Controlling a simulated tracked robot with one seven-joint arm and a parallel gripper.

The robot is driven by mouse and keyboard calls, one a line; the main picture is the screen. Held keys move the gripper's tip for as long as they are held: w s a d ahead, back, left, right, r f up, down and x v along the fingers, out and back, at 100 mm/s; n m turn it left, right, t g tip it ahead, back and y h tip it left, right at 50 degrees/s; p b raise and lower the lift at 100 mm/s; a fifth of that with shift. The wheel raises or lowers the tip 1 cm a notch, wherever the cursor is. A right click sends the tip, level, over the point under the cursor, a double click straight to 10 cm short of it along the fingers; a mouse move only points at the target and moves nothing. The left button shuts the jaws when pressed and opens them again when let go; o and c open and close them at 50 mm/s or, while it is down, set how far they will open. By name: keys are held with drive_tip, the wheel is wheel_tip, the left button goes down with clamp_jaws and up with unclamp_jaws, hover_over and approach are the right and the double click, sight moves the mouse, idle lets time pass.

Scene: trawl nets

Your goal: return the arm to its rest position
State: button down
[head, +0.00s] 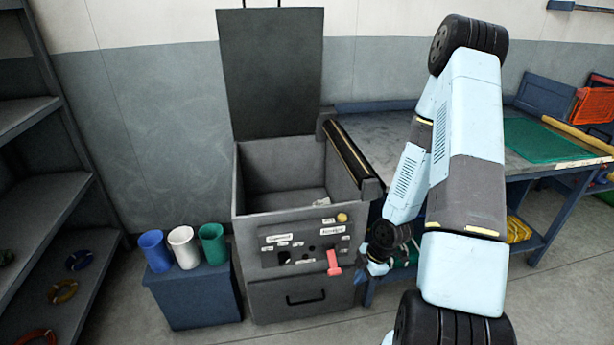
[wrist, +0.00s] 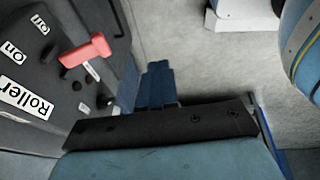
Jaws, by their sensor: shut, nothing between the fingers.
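My arm, light blue and grey, rises on the right in the head view and bends down to my gripper (head: 377,267). The gripper hangs just right of the machine's front panel, near a red lever (head: 333,262) but apart from it. In the wrist view the gripper's blue fingers (wrist: 158,84) are together with nothing held. The red lever (wrist: 86,52) also shows there, up and left of the fingers, beside labels reading "Roller", "On" and "Off".
The grey machine (head: 245,188) stands with its lid up. Blue, white and green cups (head: 183,246) sit on a blue box (head: 195,298) to its left. A workbench (head: 385,145) with a green sheet (head: 540,143) is behind my arm. Shelves (head: 50,205) stand at far left.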

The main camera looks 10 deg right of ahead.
drive_tip(key=w+d+r+m+t+h, duration=0.1)
drive_tip(key=r+m+h, duration=0.15)
drive_tip(key=r, duration=0.75)
drive_tip(key=w+d+r+m+h, duration=0.15)
drive_tip(key=r+m, duration=0.25)
drive_tip(key=r, duration=0.5)
drive_tip(key=w+d+r+m+t+h, duration=0.1)
drive_tip(key=d+r+m, duration=0.15)
drive_tip(key=r, duration=0.75)
drive_tip(key=s+a+r+m+t, duration=0.1)
drive_tip(key=s+a+r+m, duration=0.3)
drive_tip(key=s+r, duration=0.4)
drive_tip(key=s+a+r+m+t+y, duration=0.1)
drive_tip(key=s+a+r+m, duration=0.4)
drive_tip(key=r, duration=0.8)
drive_tip(key=s, duration=0.2)
drive_tip(key=shift+s+m+t+y, duration=0.3)
drive_tip(key=shift+s+m, duration=0.1)
drive_tip(key=shift+d+f, duration=0.1)
